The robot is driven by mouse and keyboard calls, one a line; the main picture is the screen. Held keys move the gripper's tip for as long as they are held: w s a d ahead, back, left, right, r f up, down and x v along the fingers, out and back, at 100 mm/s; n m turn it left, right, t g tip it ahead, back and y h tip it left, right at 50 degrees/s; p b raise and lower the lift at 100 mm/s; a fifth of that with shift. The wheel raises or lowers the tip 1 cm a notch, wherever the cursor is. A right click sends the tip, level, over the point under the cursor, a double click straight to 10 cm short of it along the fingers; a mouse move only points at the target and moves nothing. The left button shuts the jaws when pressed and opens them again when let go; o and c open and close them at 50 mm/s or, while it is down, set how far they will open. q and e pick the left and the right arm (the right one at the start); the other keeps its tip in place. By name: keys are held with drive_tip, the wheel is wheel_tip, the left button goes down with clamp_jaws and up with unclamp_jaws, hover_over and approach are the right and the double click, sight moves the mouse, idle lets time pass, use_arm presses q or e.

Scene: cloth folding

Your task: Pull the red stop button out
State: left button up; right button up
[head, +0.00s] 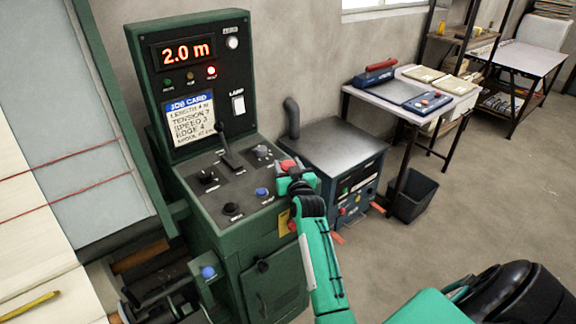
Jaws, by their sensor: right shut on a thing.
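The red stop button (287,164) is at the right edge of the sloped panel (214,187) on the green machine. My right gripper (286,172) is at the button, shut on it. The gripper and wrist cover part of the button and the panel around it. Whether the button is in or out cannot be told. My left gripper is not in view.
The panel also bears a tall black lever (226,150), black knobs and a blue button (262,192). A display (186,52) reads 2.0 m. A dark-topped cabinet (325,150) stands close right, with a black bin (412,196) and open floor beyond.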

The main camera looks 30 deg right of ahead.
drive_tip(key=o, duration=1.3)
drive_tip(key=shift+r, duration=0.3)
drive_tip(key=shift+o, duration=0.2)
drive_tip(key=shift+f, duration=0.1)
drive_tip(key=shift+s+a+f, duration=0.15)
drive_tip(key=shift+s+a, duration=0.05)
drive_tip(key=shift+s, duration=0.35)
drive_tip(key=b+v, duration=0.2)
drive_tip(key=v, duration=1)
drive_tip(key=shift+s+b, duration=0.35)
drive_tip(key=shift+b, duration=0.05)
drive_tip(key=shift+a, duration=0.1)
